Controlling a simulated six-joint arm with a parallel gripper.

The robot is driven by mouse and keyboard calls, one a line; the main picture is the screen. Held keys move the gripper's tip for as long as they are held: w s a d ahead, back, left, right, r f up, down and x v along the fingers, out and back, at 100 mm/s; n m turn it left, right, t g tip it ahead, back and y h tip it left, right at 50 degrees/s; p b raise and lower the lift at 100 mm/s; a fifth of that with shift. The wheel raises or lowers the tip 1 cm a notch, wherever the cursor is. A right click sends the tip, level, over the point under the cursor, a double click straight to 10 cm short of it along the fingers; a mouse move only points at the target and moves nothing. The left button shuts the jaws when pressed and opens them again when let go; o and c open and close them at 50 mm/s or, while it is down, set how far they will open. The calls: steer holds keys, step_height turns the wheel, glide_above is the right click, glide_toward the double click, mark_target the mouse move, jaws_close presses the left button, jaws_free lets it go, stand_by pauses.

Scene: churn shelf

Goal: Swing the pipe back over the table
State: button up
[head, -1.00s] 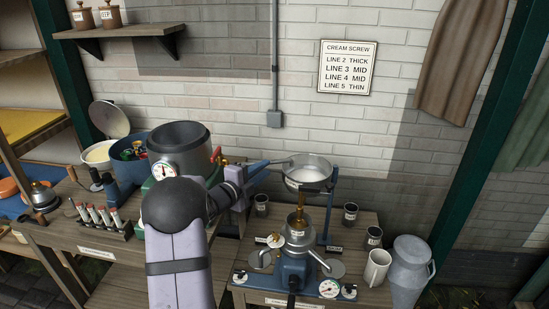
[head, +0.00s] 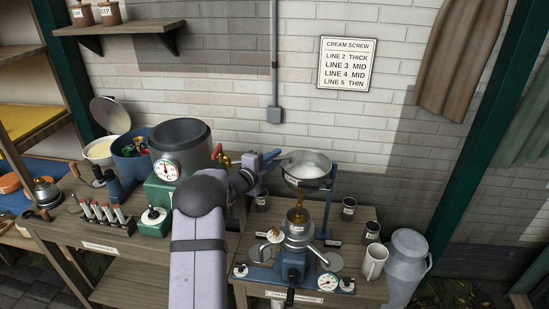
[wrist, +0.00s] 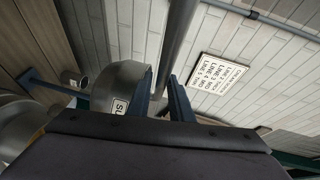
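A grey pipe (wrist: 177,45) runs down the wrist view, its lower end showing in the gap between my fingers. I cannot tell whether they touch it. In the head view I cannot make the pipe out clearly; my arm and gripper cover that area. My gripper (head: 275,158) has its blue fingers apart, between the grey vat and the metal bowl. The fingers also show in the wrist view (wrist: 160,98). The bowl (head: 306,168) sits on a blue stand above the separator. A brass tap with a red handle (head: 219,154) is on the vat's right side.
The grey vat (head: 180,134) with a dial stands left of my gripper. The blue-based separator (head: 292,255) is below the bowl. Dark cups (head: 349,209), a white mug (head: 374,263) and a metal churn (head: 407,268) stand to the right. The wall sign (head: 346,63) is behind.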

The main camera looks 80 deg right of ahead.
steer(key=shift+c, duration=0.5)
jaws_close()
steer(key=shift+a, duration=0.1)
steer(key=a+m+g+y+b, duration=0.3)
steer(key=a+m+g+y, duration=0.4)
steer(key=a, duration=0.3)
steer(key=shift+m+g+y+b, duration=0.3)
steer(key=shift+m+g, duration=0.2)
steer(key=shift+g, duration=0.2)
